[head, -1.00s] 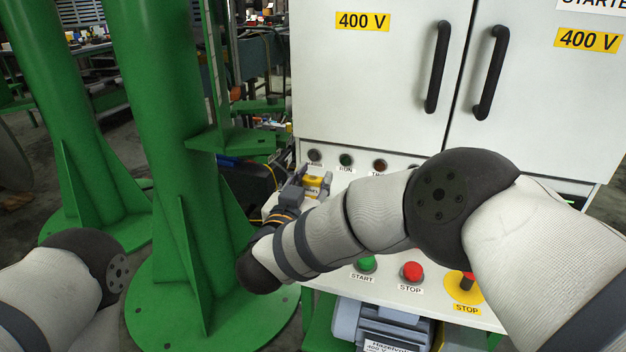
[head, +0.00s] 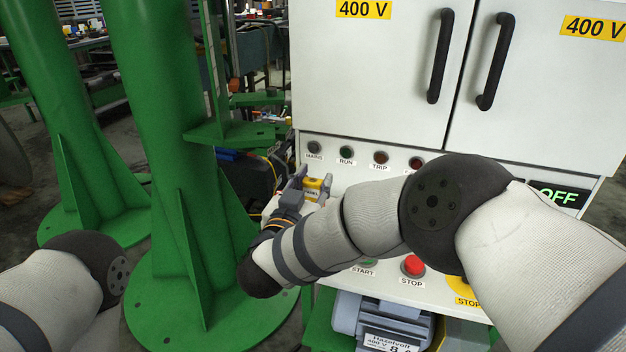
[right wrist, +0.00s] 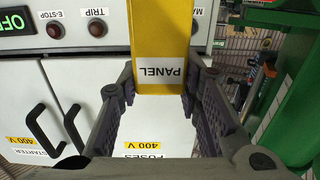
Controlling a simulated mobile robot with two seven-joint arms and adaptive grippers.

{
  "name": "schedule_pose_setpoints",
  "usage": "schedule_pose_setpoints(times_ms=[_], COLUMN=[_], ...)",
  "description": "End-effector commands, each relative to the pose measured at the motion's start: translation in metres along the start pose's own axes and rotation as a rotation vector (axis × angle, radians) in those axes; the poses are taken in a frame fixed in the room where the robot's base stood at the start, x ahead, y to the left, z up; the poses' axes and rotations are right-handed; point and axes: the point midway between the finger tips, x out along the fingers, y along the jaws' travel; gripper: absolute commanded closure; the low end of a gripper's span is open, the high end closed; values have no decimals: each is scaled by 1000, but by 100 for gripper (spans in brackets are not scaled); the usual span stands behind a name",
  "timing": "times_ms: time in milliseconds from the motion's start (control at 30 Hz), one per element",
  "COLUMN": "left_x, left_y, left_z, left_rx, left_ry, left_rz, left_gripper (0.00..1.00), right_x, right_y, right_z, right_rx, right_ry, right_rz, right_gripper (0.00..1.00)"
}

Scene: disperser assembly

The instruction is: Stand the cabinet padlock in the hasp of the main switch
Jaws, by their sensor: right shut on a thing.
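My right gripper (head: 308,186) is shut on the yellow padlock (head: 315,184), in front of the left end of the cabinet's lamp row. In the right wrist view the yellow padlock body (right wrist: 160,45), with a white PANEL label, sits between the fingers of the right gripper (right wrist: 160,85). Its shackle is not visible in either view. I cannot make out the main switch or its hasp; my right arm covers much of the desk panel. My left gripper is out of view.
The white cabinet (head: 370,85) has black door handles and a row of lamps below. On the sloping desk are a green START button and a red STOP button (head: 413,265). A green column (head: 160,130) with a wide foot stands close left of my right gripper.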

Motion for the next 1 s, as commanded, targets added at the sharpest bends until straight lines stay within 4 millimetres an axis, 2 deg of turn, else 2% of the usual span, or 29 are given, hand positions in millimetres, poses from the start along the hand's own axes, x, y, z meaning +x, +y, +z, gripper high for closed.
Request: schedule_pose_setpoints(times_ms=[867,900,1000], left_x=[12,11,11], left_y=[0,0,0], left_z=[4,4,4], left_rx=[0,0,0], left_ry=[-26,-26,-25], left_rz=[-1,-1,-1], left_gripper=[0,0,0], right_x=[0,0,0], right_y=[0,0,0], right_z=[22,22,22], right_rx=[0,0,0], right_ry=[-1,0,0], right_rz=[0,0,0], right_gripper=[100,64,45])
